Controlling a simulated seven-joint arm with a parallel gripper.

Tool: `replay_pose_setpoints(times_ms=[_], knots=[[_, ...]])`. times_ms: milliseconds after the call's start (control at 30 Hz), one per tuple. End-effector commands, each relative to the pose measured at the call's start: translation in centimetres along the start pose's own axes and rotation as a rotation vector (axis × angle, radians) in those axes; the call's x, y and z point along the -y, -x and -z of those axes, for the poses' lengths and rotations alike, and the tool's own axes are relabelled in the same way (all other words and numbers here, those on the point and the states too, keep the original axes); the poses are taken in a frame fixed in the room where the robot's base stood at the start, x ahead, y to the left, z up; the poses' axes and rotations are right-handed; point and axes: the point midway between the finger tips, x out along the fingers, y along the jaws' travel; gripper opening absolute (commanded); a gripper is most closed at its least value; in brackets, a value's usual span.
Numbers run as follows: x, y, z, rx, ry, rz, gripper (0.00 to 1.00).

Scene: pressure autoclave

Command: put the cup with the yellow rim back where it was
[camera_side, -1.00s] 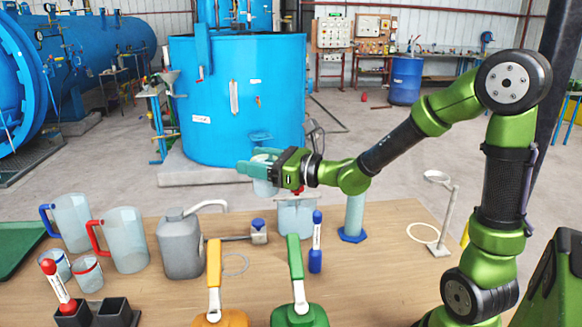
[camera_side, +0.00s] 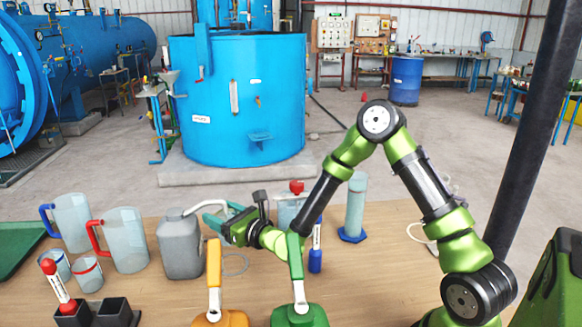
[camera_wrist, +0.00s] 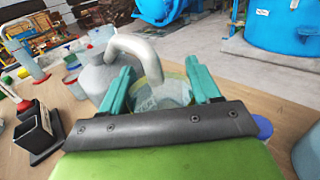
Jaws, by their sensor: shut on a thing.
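My gripper (camera_side: 218,212) is shut on the cup with the yellow rim, above the table just right of the grey can. In the wrist view the clear cup (camera_wrist: 172,92) sits between the two teal fingers (camera_wrist: 158,72), its yellowish rim partly visible. The can's pale curved spout crosses in front of the cup in that view and hides part of it. In the side view the cup is hard to make out, mostly hidden by the fingers and spout. A cup with a red rim (camera_side: 88,275) and one with a blue rim (camera_side: 58,266) stand at left.
The grey can (camera_side: 180,248) and its spout (camera_side: 206,207) are very close to my fingers. A thin ring (camera_side: 235,264) lies on the table below. Orange (camera_side: 214,265) and green (camera_side: 296,260) handles and a blue marker (camera_side: 315,259) stand nearby. Pitchers (camera_side: 125,245) are at left.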

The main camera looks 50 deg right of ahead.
Motion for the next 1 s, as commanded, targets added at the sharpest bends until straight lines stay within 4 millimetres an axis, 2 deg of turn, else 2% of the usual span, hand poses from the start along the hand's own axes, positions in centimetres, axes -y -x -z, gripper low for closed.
replay_pose_setpoints(times_ms=[67,233,600,1000], knots=[[-0.1,-0.2,0.2,-0.001,-0.004,0.017,0.21],[-0.1,-0.2,2.8,-0.005,-0.004,0.026,0.21],[0.0,-0.2,7.3,-0.003,-0.003,0.025,0.21],[0.0,-0.2,7.9,0.001,-0.002,0.024,0.21]])
